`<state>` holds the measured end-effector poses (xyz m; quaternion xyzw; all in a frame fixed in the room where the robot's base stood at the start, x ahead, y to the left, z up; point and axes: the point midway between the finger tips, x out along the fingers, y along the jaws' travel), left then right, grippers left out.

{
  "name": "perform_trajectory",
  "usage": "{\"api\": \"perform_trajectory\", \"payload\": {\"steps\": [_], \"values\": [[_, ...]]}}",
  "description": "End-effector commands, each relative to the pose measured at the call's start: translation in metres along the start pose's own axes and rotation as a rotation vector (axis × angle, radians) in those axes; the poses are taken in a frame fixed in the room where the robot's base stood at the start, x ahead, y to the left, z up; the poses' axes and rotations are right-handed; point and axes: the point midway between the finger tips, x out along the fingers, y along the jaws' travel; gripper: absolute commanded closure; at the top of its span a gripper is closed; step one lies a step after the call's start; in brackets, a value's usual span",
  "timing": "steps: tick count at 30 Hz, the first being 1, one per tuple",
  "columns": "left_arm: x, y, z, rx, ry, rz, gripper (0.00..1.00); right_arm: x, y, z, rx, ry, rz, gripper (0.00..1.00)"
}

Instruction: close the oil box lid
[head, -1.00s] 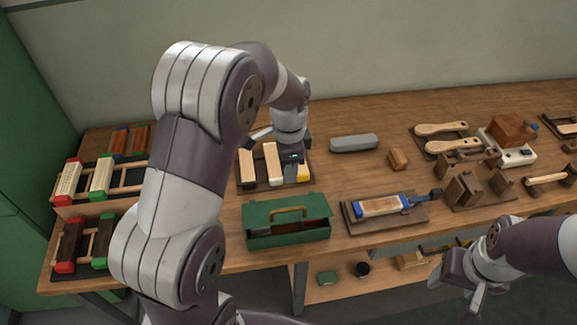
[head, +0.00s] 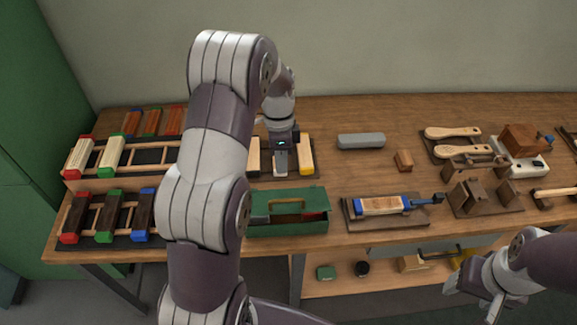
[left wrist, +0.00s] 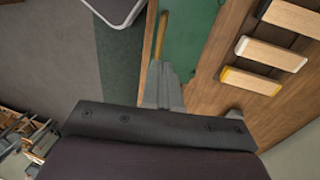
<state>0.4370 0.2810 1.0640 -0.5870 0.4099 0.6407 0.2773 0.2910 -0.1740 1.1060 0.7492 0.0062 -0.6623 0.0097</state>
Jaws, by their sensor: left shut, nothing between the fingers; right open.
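The green oil box (head: 290,229) stands near the table's front edge in the head view. Its lid (head: 312,195), with a tan handle (head: 286,206), stands raised at the back, and a dark gap shows the inside with something red at the right. My left gripper (head: 281,172) is shut and empty, pointing down just behind the lid. In the left wrist view its fingers (left wrist: 163,85) overlap the green lid (left wrist: 193,35) beside the handle (left wrist: 161,35); I cannot tell whether they touch. My right gripper (head: 478,294) is open and empty, low in front of the table.
A yellow-ended block (head: 306,155) and a cream block lie close to my left gripper. A blue-ended brush block (head: 380,205) in a tray lies right of the box. A grey block (head: 361,140) lies behind. Brush racks (head: 110,215) fill the left side.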

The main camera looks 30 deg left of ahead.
Motion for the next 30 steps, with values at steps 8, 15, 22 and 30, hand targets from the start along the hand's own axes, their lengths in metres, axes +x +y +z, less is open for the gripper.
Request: {"api": "perform_trajectory", "payload": {"steps": [8,15,22,30], "values": [[0.057,0.001,-0.001,0.001,-0.001,0.002,1.0,0.012,0.0,0.001,0.0,0.001,0.0,0.36],[0.089,0.0,-0.001,0.0,0.0,0.0,1.0,0.003,0.0,0.0,0.0,0.0,0.0,0.36],[0.097,0.0,-0.001,0.0,0.0,-0.002,1.0,0.003,0.0,0.0,0.0,0.0,0.0,0.36],[0.104,-0.001,0.0,0.0,-0.002,-0.034,1.0,0.011,0.0,0.001,0.0,0.0,0.0,0.36]]}}
